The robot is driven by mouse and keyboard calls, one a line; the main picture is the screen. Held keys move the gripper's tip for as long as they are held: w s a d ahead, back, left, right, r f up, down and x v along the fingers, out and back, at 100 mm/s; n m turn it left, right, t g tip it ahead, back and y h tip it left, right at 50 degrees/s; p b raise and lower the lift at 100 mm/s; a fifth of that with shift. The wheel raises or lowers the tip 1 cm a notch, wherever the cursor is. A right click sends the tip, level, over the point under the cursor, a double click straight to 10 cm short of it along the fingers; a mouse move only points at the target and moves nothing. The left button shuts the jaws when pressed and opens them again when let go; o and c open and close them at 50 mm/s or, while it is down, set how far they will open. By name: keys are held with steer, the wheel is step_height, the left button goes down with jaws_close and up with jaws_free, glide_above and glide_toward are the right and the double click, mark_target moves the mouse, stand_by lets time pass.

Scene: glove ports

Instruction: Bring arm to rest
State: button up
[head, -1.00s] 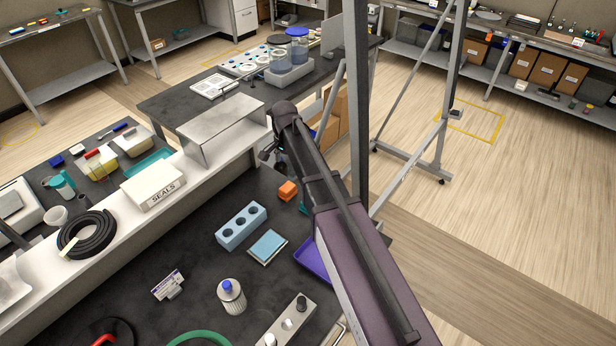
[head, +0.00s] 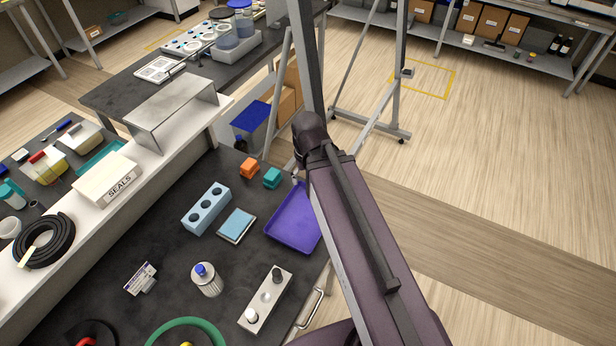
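My arm shows in the head view as a purple-grey link with a dark joint at its far end, reaching up from the lower right over the right edge of the dark bench (head: 120,230). My gripper is not visible; it is hidden behind the arm or out of frame. No object can be seen held. Beneath and beside the arm lies a purple tray (head: 292,222), partly covered by the arm.
On the bench stand an orange block (head: 250,168), a teal block (head: 272,178), a light blue holed block (head: 206,208), a blue-topped pad (head: 237,225), a blue-capped bottle (head: 206,280) and a grey holder (head: 266,298). A metal frame post (head: 305,60) rises close behind the arm.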

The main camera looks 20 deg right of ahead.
stand_by(0.3)
step_height(320, 180, down, 3)
steer(key=b, duration=0.2)
steer(key=shift+r+b, duration=0.2)
steer(key=shift+b, duration=0.1)
steer(key=shift+o, duration=0.2)
stand_by(1.0)
steer(key=shift+o, duration=0.7)
steer(key=w+a+r+n+p, duration=0.2)
steer(key=w+a+n, duration=0.2)
steer(key=w+a, duration=0.3)
steer(key=w+a+r+n+p, duration=0.2)
steer(key=w+a+n, duration=0.3)
steer(key=w, duration=0.9)
steer(key=a, duration=0.3)
